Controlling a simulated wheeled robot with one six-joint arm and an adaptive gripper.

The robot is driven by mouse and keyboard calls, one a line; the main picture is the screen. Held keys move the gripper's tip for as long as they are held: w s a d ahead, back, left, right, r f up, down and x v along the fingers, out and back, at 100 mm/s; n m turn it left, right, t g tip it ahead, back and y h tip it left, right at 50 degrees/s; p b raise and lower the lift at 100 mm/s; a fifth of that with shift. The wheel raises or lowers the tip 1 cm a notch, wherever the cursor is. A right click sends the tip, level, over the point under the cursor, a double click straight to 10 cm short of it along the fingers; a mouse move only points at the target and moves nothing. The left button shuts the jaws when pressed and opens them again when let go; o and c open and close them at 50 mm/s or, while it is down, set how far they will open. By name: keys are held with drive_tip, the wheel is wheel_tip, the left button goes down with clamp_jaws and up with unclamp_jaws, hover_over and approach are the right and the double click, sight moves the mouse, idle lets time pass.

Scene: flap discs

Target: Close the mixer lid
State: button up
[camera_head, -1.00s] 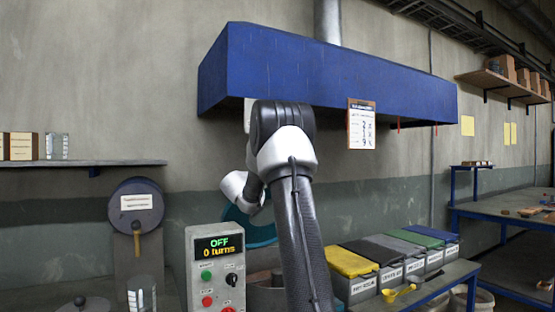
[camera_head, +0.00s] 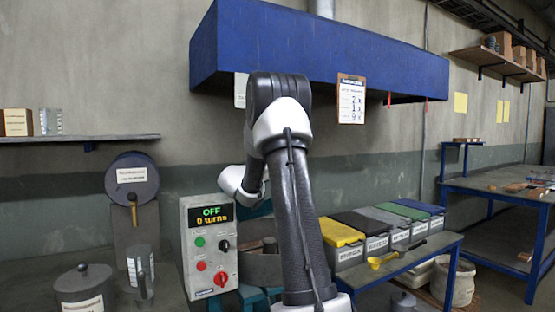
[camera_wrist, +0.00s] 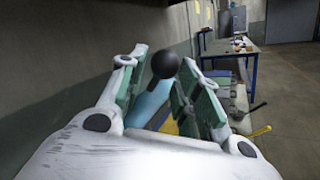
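In the wrist view a black ball knob (camera_wrist: 165,64) stands on a light blue-teal surface, likely the mixer lid (camera_wrist: 149,107). My gripper (camera_wrist: 163,60) has its two green-padded fingers apart, with the knob between or just beyond their tips; firm contact is not visible. In the head view my arm hides the gripper and most of the lid; only a teal edge (camera_head: 257,210) shows, so I cannot tell its exact tilt. Part of the grey mixer drum (camera_head: 262,266) shows behind my arm. The control box (camera_head: 209,250) beside it reads OFF and 0 turns.
A blue hood (camera_head: 320,55) overhangs the area, with a clipboard (camera_head: 351,99) on its front. Labelled bins (camera_head: 377,245) with coloured lids and a yellow scoop (camera_head: 383,260) are to the right. A lidded grey pot (camera_head: 84,286) stands at the left.

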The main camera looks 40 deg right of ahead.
drive_tip(key=shift+o, duration=0.9)
drive_tip(key=shift+r, duration=0.25)
drive_tip(key=v, duration=1.2)
